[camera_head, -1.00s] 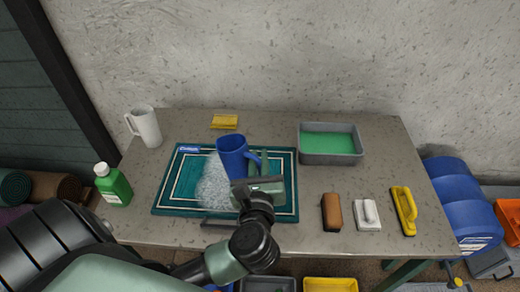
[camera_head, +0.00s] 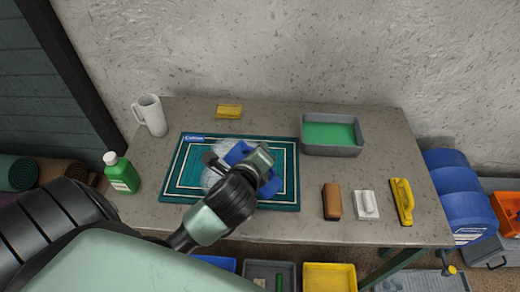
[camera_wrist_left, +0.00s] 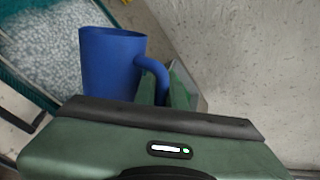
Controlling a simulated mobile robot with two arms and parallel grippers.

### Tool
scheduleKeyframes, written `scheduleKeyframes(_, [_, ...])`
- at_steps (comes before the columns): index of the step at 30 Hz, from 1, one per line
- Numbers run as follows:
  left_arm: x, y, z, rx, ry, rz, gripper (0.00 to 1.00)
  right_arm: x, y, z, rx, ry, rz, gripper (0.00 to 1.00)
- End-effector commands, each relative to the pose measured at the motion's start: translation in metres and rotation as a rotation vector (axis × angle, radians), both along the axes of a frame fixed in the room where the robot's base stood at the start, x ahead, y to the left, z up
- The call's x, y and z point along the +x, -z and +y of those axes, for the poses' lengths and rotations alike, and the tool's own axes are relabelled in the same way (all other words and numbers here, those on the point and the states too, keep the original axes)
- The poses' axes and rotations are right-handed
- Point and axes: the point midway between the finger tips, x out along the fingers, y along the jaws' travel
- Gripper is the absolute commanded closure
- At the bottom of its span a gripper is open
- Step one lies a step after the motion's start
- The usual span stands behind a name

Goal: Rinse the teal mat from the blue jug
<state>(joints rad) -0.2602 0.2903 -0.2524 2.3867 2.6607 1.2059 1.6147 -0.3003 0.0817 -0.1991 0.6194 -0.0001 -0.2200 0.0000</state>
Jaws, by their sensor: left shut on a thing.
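The teal mat (camera_head: 285,187) lies flat on the table, with white lines and a grey-white foamy patch (camera_head: 211,178) on its left and middle part. The patch also shows in the left wrist view (camera_wrist_left: 45,50). My left gripper (camera_head: 261,160) is over the mat and shut on the handle of the blue jug (camera_head: 236,153). In the left wrist view the jug (camera_wrist_left: 108,62) is in front of the jaws. The jug looks tilted over the mat, partly hidden by my gripper and wrist. I cannot see any water stream clearly. My right gripper is not in view.
A white jug (camera_head: 152,115) and a green bottle (camera_head: 121,174) stand left of the mat. A yellow sponge (camera_head: 229,111) lies behind it. A grey tray (camera_head: 331,149) with a green bottom, a brown brush (camera_head: 332,203), a white scrubber (camera_head: 366,204) and a yellow brush (camera_head: 402,202) are right.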

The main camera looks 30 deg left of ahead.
Motion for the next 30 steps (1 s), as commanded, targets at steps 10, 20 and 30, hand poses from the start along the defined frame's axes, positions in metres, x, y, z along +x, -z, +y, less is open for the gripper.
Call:
scheduleKeyframes(10, [-0.001, 0.004, 0.008, -0.136, 0.000, 0.000, 1.00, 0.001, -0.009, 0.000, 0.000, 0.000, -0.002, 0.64])
scheduleKeyframes(20, [-0.001, 0.005, 0.007, -0.138, 0.000, 0.000, 1.00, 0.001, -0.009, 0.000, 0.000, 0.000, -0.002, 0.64])
scheduleKeyframes(30, [-0.001, 0.004, 0.012, -0.190, 0.001, 0.006, 1.00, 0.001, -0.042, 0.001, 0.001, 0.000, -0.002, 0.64])
